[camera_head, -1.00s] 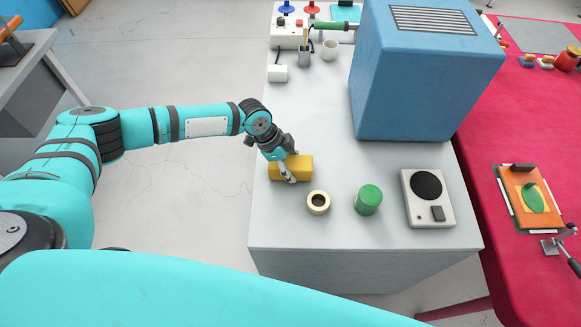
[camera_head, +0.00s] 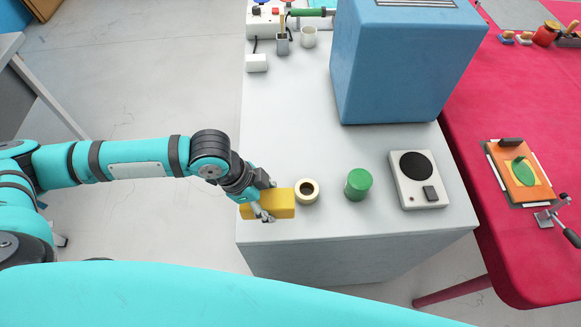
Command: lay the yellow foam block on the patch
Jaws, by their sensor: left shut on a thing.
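The yellow foam block (camera_head: 283,205) is at the left front of the grey worktop, just left of the tape roll. My left gripper (camera_head: 264,203) is shut on it, with its fingers across the block's left part. I cannot tell whether the block is touching the worktop or slightly above it. The patch (camera_head: 523,171) is a green leaf shape lying on an orange piece on the red table at the right, well away from the block. A dark bar lies at the orange piece's far edge. My right gripper is not in view.
A tape roll (camera_head: 307,191), a green cylinder (camera_head: 358,184) and a grey device with a black disc (camera_head: 418,180) stand in a row rightward. A big blue box (camera_head: 402,70) stands behind them.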

